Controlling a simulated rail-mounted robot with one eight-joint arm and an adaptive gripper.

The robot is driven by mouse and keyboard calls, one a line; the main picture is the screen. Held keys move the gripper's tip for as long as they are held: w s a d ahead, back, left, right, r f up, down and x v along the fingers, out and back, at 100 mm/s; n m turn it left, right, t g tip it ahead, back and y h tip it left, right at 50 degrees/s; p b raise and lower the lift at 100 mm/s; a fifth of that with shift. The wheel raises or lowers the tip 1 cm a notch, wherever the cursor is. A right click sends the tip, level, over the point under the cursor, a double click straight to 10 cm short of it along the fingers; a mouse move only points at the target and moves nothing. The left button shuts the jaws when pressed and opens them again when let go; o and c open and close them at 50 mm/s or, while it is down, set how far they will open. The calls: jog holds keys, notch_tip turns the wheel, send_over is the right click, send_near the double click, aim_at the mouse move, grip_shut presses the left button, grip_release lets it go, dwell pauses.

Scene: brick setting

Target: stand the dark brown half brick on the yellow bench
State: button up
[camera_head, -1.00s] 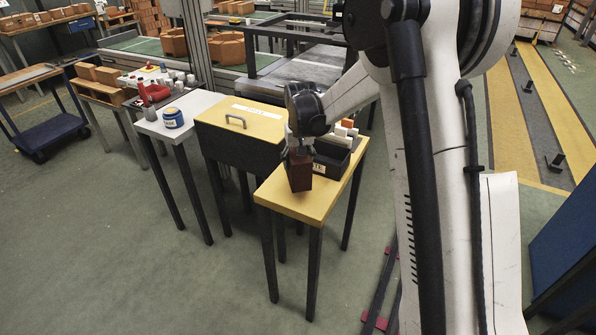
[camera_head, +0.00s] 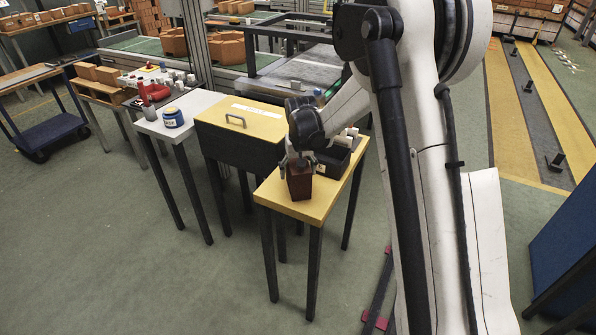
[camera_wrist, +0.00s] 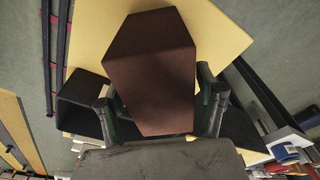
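The dark brown half brick (camera_head: 299,183) stands upright on the yellow bench (camera_head: 318,208), near its left front part. In the wrist view the brick (camera_wrist: 150,70) fills the middle, with the yellow bench top (camera_wrist: 225,35) behind it. My gripper (camera_head: 298,163) is just above and around the top of the brick, its fingers spread to either side. In the wrist view the fingers of my gripper (camera_wrist: 160,110) flank the brick and look open. The brick's underside is hidden.
A black bin (camera_head: 333,158) with pale pieces stands on the bench right behind the brick. The bench's front part is clear.

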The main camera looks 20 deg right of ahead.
jog(key=r, duration=0.4)
jog(key=s+r, duration=0.1)
jog(key=r, duration=0.3)
jog(key=s+r, duration=0.1)
jog(key=r, duration=0.3)
jog(key=shift+p, duration=0.3)
jog(key=s+r+t, duration=0.2)
jog(key=s+r, duration=0.9)
jog(key=s, duration=0.6)
jog(key=s+f+t, duration=0.2)
jog(key=s+t, duration=0.1)
jog(key=s, duration=1.5)
jog(key=shift+d, duration=0.1)
